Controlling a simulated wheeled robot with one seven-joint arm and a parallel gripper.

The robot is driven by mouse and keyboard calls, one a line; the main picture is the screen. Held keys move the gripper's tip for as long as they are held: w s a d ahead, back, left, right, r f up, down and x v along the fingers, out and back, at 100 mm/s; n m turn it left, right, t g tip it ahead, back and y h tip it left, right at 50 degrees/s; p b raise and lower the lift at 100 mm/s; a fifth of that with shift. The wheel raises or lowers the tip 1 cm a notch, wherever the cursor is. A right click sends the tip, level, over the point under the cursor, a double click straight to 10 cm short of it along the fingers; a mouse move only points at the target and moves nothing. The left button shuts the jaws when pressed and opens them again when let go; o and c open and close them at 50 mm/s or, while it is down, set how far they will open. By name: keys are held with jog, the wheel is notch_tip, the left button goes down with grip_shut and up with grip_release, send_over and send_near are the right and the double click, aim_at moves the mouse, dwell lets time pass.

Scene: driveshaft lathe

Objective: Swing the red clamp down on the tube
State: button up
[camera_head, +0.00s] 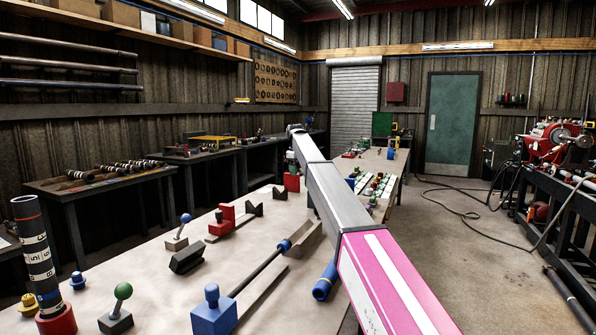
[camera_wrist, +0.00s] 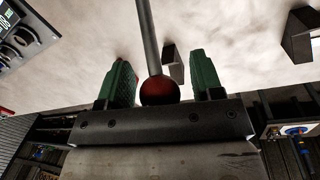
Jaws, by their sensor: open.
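In the wrist view, my gripper (camera_wrist: 160,66) is open, with one green finger on each side of a dark red ball knob (camera_wrist: 160,91). The knob sits on the end of a grey rod (camera_wrist: 149,38) that runs up out of the picture. A gap shows between the knob and each finger. In the head view, my arm reaches away from me over the table, and its far end hides the fingers and the knob. A red block (camera_head: 292,183) stands below the arm's far end. I cannot tell the clamp's body or its tube for certain.
The pale table (camera_head: 160,285) carries a red fixture (camera_head: 222,224), dark V-shaped blocks (camera_head: 255,208), a blue-knobbed lever (camera_head: 186,218), a green-knobbed lever (camera_head: 123,291) and a blue block (camera_head: 213,313). A tall dark banded tube (camera_head: 36,250) stands at the left.

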grip_shut()
jog(key=shift+s+d+r+t+y, duration=0.25)
jog(key=shift+d+r+y, duration=0.15)
jog(key=shift+d+y, duration=0.2)
jog(key=shift+s+d+r+t+y, duration=0.15)
jog(key=shift+s+d+r+y, duration=0.1)
jog(key=shift+d+r+y, duration=0.35)
jog(key=d+y, duration=0.1)
jog(key=s+d+t+y, duration=0.1)
jog(key=y, duration=0.1)
jog(key=d+r+y, duration=0.1)
jog(key=shift+s+d+m+t, duration=0.2)
jog(key=shift+d+m+t, duration=0.05)
jog(key=shift+m+t, duration=0.05)
jog(key=d+y, duration=0.1)
jog(key=s+d+t+y, duration=0.1)
jog(key=d+y, duration=0.1)
jog(key=d+t+y, duration=0.1)
jog(key=y, duration=0.1)
jog(key=shift+s+d+f, duration=0.2)
jog(key=shift+s+d, duration=0.1)
jog(key=shift+d, duration=0.05)
jog(key=shift+s+d+f, duration=0.15)
jog(key=shift+d+f, duration=0.1)
jog(key=shift+d, duration=0.3)
